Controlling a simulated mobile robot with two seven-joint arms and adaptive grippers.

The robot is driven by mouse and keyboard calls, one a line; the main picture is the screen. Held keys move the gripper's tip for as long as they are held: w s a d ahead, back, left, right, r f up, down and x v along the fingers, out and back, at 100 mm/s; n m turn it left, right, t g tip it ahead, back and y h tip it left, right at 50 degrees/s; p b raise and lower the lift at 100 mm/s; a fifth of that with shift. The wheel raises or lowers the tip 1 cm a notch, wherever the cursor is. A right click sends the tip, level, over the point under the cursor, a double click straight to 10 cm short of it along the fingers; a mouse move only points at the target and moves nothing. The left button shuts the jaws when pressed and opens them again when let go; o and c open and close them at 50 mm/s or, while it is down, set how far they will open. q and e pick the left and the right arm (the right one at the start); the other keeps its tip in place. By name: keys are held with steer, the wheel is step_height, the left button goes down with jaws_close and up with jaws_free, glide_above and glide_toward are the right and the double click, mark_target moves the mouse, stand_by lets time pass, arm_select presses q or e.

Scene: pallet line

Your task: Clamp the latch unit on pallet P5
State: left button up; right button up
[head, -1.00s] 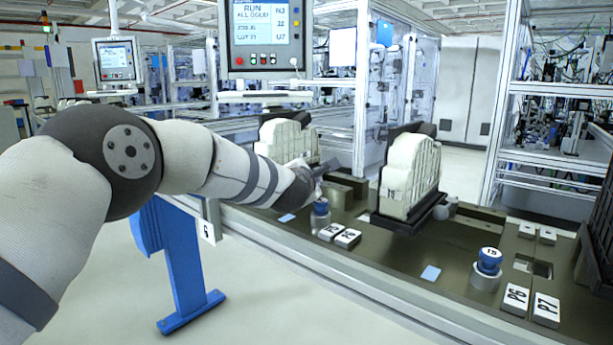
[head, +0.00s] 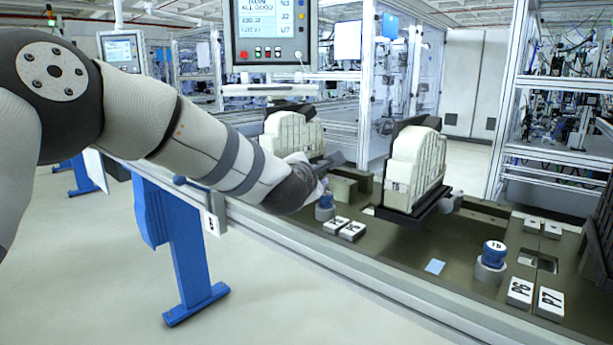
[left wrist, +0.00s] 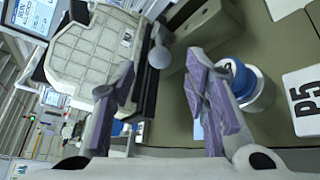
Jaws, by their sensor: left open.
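A cream ribbed latch unit (left wrist: 98,48) stands in a dark holder at the upper left of the left wrist view. In the head view a cream unit (head: 292,134) stands beyond my left wrist. A grey ball-ended handle (left wrist: 159,57) beside the unit shows between my left fingertips, apart from both. My left gripper (left wrist: 160,72) is open and empty, with purple pads; in the head view my wrist mostly hides it. A white plate marked P5 (left wrist: 303,98) and a blue knob (left wrist: 243,80) lie to its right. My right gripper is not in view.
A second cream unit (head: 415,168) stands further right, with a blue-topped post (head: 492,254) and plates P6 (head: 519,292) and P7 (head: 550,303) before it. A rail (head: 330,262) edges the line's front. A blue leg (head: 180,250) stands below.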

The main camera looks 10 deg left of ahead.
arm_select(q)
steer(key=v, duration=0.6)
steer(key=shift+s, duration=0.15)
steer(key=shift+c, duration=1.3)
steer(key=a+f+m, duration=0.1)
steer(key=m, duration=0.1)
steer(key=a+f+m+h+b, duration=0.1)
steer(key=m, duration=0.1)
steer(key=shift+a+f+m+h, duration=0.1)
steer(key=shift+a+m+h, duration=0.1)
steer(key=shift+m+h, duration=0.1)
jaws_close()
steer(key=w+a+m, duration=0.1)
steer(key=w+m, duration=0.1)
steer(key=w+m+t+h+b, duration=0.1)
steer(key=w+m, duration=0.1)
steer(key=w, duration=0.1)
steer(key=w+a+r+m, duration=0.1)
steer(key=w+m, duration=0.1)
steer(key=w, duration=0.1)
steer(key=shift+a+t+b, duration=0.3)
steer(key=shift+b, duration=0.05)
steer(key=shift+w+d, duration=0.1)
steer(key=shift+w, duration=0.6)
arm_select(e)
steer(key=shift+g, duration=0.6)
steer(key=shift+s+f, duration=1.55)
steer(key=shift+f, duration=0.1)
